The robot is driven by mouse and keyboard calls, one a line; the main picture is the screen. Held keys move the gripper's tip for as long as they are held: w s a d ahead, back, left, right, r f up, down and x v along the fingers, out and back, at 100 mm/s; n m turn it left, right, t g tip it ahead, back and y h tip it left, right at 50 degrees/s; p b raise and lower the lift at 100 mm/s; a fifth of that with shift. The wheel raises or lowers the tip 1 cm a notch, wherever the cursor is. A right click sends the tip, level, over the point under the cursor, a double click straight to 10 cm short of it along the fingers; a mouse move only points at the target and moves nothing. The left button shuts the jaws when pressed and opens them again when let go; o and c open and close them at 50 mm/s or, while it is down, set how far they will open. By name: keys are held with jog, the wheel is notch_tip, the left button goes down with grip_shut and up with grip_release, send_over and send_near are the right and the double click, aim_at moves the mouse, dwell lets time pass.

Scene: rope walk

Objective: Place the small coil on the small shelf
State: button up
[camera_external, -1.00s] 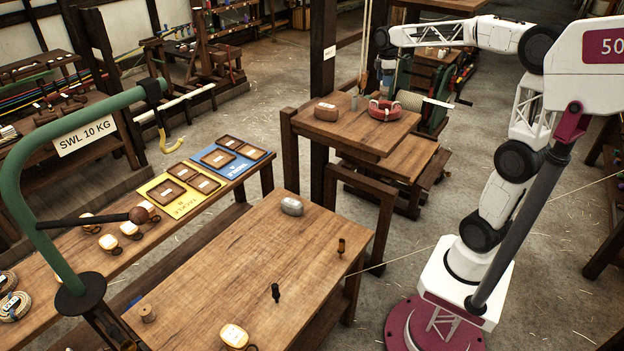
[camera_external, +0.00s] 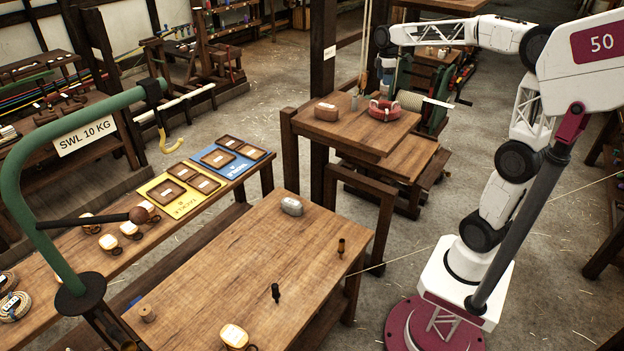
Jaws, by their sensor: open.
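A red coil (camera_external: 384,110) with a pale label lies on the upper wooden table at the back centre. My gripper (camera_external: 386,97) points down right over this coil, close to or touching its top. It is small in the picture, but its jaws are open and I see nothing lifted. Other coils, pale rope with labels (camera_external: 14,306), lie at the left edge on the long bench. I cannot tell for sure which coil is the small one. A lower wooden shelf (camera_external: 408,172) sits just below and in front of the upper table; I cannot tell if it is the small shelf.
A brown block (camera_external: 327,112) and a small grey cylinder (camera_external: 354,102) stand left of the red coil. A dark post (camera_external: 322,70) rises behind the table. The front table (camera_external: 235,255) holds a grey item, small pegs and a labelled block, with clear wood between. A green hook stand (camera_external: 22,190) is at left.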

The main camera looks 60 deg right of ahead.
jog(key=s+a, duration=0.2)
jog(key=s+a+f+m, duration=0.1)
jog(key=s+a, duration=0.1)
jog(key=a, duration=0.1)
jog(key=s+a+f+m, duration=0.1)
jog(key=s+a, duration=0.2)
jog(key=shift+s+a+t, duration=0.1)
jog(key=shift+a+t, duration=0.15)
jog(key=shift+t, duration=0.05)
jog(key=s+a+f, duration=0.1)
jog(key=s+a, duration=0.1)
jog(key=s+a+f+m, duration=0.1)
jog(key=s+a, duration=0.1)
jog(key=s, duration=0.1)
jog(key=s+a+f+m, duration=0.1)
jog(key=s+a, duration=0.1)
jog(key=shift+s+a+f+t, duration=0.25)
jog(key=shift+f+t, duration=0.05)
jog(key=shift+t, duration=0.1)
jog(key=s+a+f+m, duration=0.2)
jog(key=s+a+f, duration=0.2)
jog(key=s, duration=0.3)
jog(key=s+a+f+m+t, duration=0.1)
jog(key=s+a+f+m, duration=0.2)
jog(key=s+f, duration=0.3)
jog(key=shift+s+a, duration=0.6)
jog(key=shift+s, duration=0.6)
